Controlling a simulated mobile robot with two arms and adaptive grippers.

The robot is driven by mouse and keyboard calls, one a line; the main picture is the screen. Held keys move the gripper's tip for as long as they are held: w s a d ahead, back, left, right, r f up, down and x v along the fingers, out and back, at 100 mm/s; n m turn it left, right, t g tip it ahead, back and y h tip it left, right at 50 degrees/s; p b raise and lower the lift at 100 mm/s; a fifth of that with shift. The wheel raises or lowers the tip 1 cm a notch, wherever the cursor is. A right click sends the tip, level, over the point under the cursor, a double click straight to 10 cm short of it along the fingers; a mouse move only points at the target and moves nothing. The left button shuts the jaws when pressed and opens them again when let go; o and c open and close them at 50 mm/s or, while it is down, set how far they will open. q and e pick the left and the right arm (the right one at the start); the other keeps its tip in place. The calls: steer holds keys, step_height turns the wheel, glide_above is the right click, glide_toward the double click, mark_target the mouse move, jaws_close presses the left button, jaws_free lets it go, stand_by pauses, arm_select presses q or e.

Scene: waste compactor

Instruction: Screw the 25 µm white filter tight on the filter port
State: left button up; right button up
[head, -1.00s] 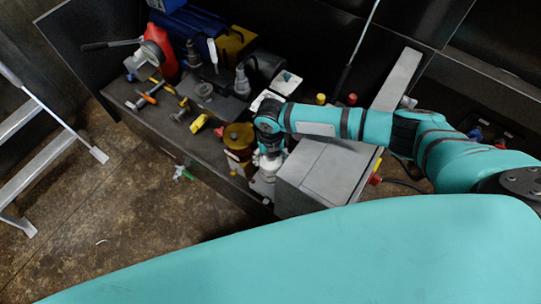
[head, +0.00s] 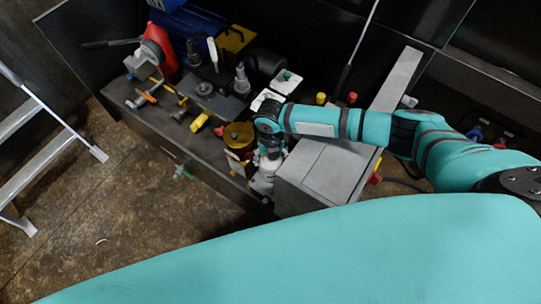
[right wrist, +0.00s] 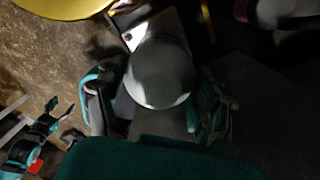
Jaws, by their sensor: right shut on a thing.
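My right gripper (head: 268,160) points down at the bench beside a grey box, with its fingers around a white round body, seemingly the white filter (head: 264,178). In the right wrist view the filter (right wrist: 160,75) shows as a pale round top between the two fingers of the right gripper (right wrist: 153,85). The filter port is hidden under the filter and gripper, so I cannot tell how the filter sits on it. A teal and black part, seemingly my left gripper (right wrist: 42,130), shows at the lower left of the wrist view; its jaw state is unclear.
A brass-coloured round vessel (head: 239,138) stands close left of the right gripper. The grey box (head: 325,172) is close on the right. Valves, a red part (head: 160,50) and tools crowd the bench's left end. A ladder (head: 45,115) stands at the left on the floor.

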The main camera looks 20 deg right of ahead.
steer(key=shift+f+b, duration=0.45)
steer(key=shift+f, duration=0.25)
steer(key=shift+p, duration=0.3)
stand_by(1.0)
steer(key=shift+f, duration=0.2)
stand_by(0.4)
steer(key=o, duration=0.5)
steer(key=c, duration=0.7)
steer(key=shift+r+m+p, duration=0.2)
steer(key=shift+m+p, duration=0.6)
steer(key=shift+m, duration=0.4)
steer(key=shift+m+p, duration=0.45)
steer(key=shift+m, duration=0.55)
steer(key=shift+f+m, duration=0.15)
steer(key=shift+m, duration=0.25)
